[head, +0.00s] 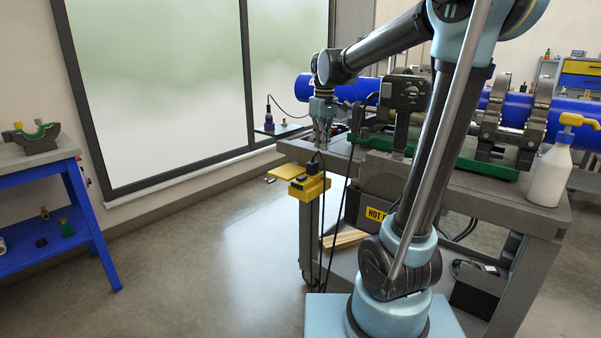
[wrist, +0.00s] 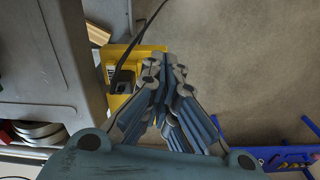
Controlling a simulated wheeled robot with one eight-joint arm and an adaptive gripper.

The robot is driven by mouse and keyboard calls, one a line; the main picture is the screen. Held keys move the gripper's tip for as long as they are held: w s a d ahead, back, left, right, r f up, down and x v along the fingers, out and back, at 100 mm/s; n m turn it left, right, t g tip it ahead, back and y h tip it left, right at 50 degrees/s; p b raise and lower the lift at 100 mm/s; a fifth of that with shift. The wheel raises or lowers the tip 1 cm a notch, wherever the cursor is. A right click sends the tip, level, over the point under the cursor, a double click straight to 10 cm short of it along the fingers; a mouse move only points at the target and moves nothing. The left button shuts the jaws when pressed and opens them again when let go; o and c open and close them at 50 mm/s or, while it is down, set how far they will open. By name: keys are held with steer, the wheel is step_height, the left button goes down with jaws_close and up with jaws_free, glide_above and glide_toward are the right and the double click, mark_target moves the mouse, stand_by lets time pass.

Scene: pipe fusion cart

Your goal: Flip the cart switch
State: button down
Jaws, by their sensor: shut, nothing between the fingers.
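The cart (head: 545,212) is a grey workbench frame on the right in the head view. A yellow box (head: 308,189) with black parts on top is fixed at its left end. It also shows in the wrist view (wrist: 118,53), beside the grey cart edge, with a black switch-like part (wrist: 123,80) on it. The switch's position cannot be told. My gripper (head: 321,145) is above the yellow box at the cart's left corner. In the wrist view its fingertips (wrist: 165,68) are together and empty, overlapping the box's right side and hiding part of it.
A black cable (wrist: 151,22) runs over the box in the wrist view. A blue pipe (head: 518,108) lies in clamps on the cart, with a white bottle (head: 550,176) at the right corner. A blue shelf table (head: 84,202) stands at left. The floor between is clear.

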steer(key=n, duration=0.2)
glide_above(299, 177)
steer(key=shift+w+a+r+g, duration=0.1)
steer(key=shift+w+r+g, duration=0.15)
steer(key=shift+r+g, duration=0.1)
step_height(299, 177, down, 14)
steer(key=shift+s+f, duration=0.1)
stand_by(0.6)
